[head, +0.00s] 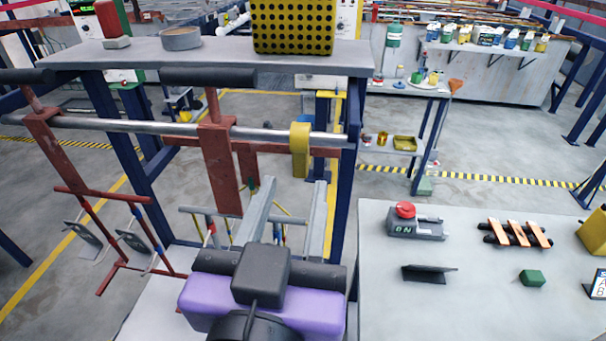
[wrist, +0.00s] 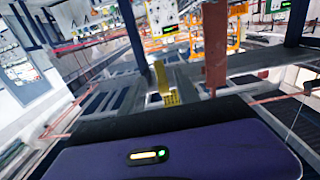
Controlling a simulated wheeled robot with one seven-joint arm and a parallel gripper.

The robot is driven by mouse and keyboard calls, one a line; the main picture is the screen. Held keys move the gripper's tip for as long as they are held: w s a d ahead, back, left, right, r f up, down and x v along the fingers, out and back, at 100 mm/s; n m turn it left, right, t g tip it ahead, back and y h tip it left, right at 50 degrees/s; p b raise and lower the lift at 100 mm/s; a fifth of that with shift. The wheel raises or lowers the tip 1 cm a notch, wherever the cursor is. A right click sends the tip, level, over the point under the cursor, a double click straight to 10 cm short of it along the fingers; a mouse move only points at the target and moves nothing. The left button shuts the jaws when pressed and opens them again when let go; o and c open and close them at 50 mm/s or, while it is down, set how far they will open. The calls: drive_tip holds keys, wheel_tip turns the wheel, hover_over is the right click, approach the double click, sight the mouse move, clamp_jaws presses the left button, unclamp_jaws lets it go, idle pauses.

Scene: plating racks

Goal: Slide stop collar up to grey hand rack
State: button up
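The yellow stop collar (head: 300,151) sits around the steel rail (head: 262,135), near its right end. The nearest hanger on the rail is a red-brown plate rack (head: 219,170) to the collar's left, with a clear gap between them. It has a dark grey hand bar (head: 208,77) on top. Another red-brown rack (head: 42,130) hangs farther left and carries grey plates. I cannot tell which is the grey hand rack. My gripper (head: 294,184) is open and empty, its two grey fingers pointing up just below the collar. The wrist view shows the fingers (wrist: 172,68) apart.
A shelf (head: 210,58) above the rail holds a yellow perforated box (head: 292,27) and a grey dish (head: 181,38). A blue post (head: 350,160) stands close to the collar's right. A grey table (head: 470,270) with an ON button box (head: 414,222) is at right.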

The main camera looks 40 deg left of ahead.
sight(299, 168)
drive_tip(key=shift+w+a+f+b, duration=0.2)
drive_tip(key=shift+w+a+b, duration=0.25)
drive_tip(key=shift+b, duration=1.95)
drive_tip(key=shift+r+x, duration=0.15)
drive_tip(key=shift+x, duration=1.2)
drive_tip(key=shift+r+x, duration=0.1)
drive_tip(key=shift+x, duration=1.2)
drive_tip(key=shift+w+d, duration=0.1)
clamp_jaws()
